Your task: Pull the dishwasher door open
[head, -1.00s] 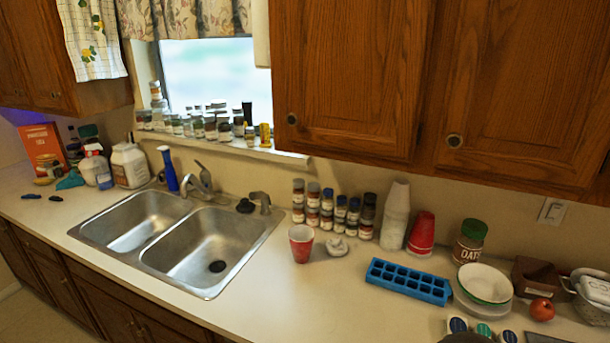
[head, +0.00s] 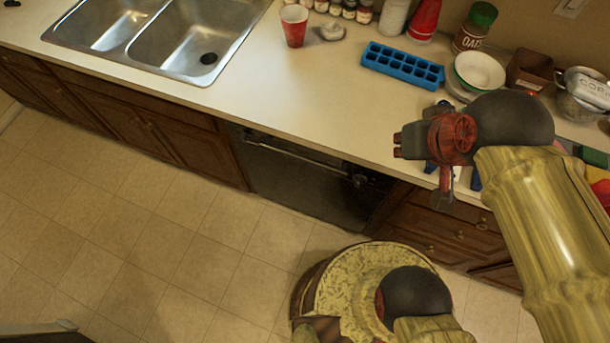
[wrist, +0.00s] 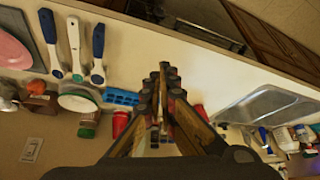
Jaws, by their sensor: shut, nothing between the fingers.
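The dishwasher (head: 305,180) is a dark-fronted unit under the counter, between wooden cabinets. Its door looks shut, with a bar handle (head: 290,150) along the top. Part of the dishwasher front (wrist: 208,32) also shows at the top of the wrist view. My gripper (head: 398,146) is near the counter's front edge in the head view, to the right of most of the dishwasher and apart from the handle. Its fingers (wrist: 163,82) are closed together and empty in the wrist view. My arm hides part of the counter at the right.
The counter (head: 270,90) holds a blue ice tray (head: 402,65), a red cup (head: 294,25), a white bowl (head: 480,70) and blue-and-white-handled utensils (wrist: 75,45). The sink (head: 190,45) is at the left. Tiled floor (head: 170,240) before the dishwasher is clear on the left.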

